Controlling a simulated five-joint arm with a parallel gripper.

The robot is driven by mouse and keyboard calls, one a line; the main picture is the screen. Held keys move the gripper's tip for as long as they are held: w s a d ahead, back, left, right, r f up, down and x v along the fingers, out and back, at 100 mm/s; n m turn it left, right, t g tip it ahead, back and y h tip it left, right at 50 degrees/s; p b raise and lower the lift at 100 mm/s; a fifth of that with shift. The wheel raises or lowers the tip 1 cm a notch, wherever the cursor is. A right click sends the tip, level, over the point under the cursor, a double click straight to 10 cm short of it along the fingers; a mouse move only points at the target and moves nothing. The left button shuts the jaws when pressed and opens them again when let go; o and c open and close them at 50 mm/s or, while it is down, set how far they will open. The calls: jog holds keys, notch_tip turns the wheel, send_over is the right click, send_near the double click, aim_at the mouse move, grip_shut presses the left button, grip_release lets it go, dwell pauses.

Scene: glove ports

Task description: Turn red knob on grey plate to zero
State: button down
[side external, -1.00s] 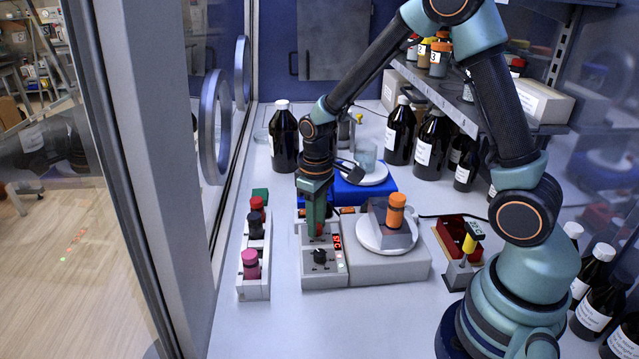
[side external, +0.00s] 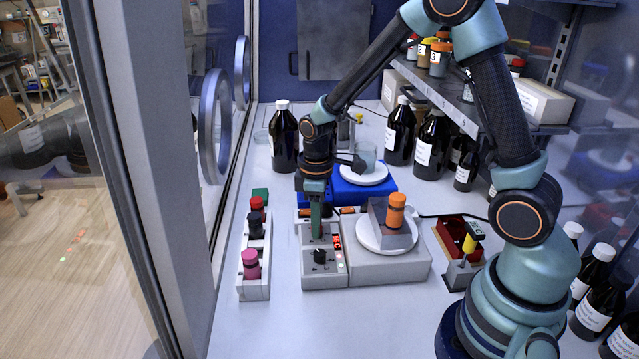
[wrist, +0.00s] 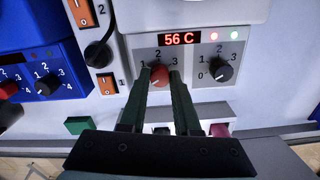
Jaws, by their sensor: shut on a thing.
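The grey plate (side external: 385,265) has a white round top bearing a grey block with an orange-capped vial (side external: 396,211). Its control panel (side external: 323,270) faces up on the left. In the wrist view the red knob (wrist: 159,75) sits below the display (wrist: 179,39), which reads 56 C. A black knob (wrist: 220,72) is to its right. My gripper (wrist: 161,82) points down, its green fingers shut on the red knob from both sides. It also shows in the side view (side external: 317,236), hiding the knob there. Marks 1, 2 and 3 show around the knob; its pointer is unclear.
A blue plate (side external: 362,195) with a beaker stands behind; its own red knob (wrist: 8,88) shows in the wrist view. A rack of capped vials (side external: 254,287) stands left, a red tray (side external: 451,236) right. Dark bottles (side external: 432,138) line the back right.

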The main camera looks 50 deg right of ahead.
jog(key=c, duration=0.6)
grip_release()
notch_tip(320, 180, up, 12)
jog(key=shift+r, duration=0.1)
jog(key=s+r+m+t, duration=0.2)
jog(key=s, duration=0.1)
jog(key=s+r+m+t, duration=0.1)
jog(key=s+r+m, duration=0.1)
jog(key=s, duration=0.1)
jog(key=s+a+r+m+t, duration=0.1)
jog(key=s+r+m+t, duration=0.1)
jog(key=s+r+m, duration=0.1)
jog(key=shift+s+r+t, duration=0.1)
jog(key=shift+s+t, duration=0.2)
jog(key=shift+s, duration=0.2)
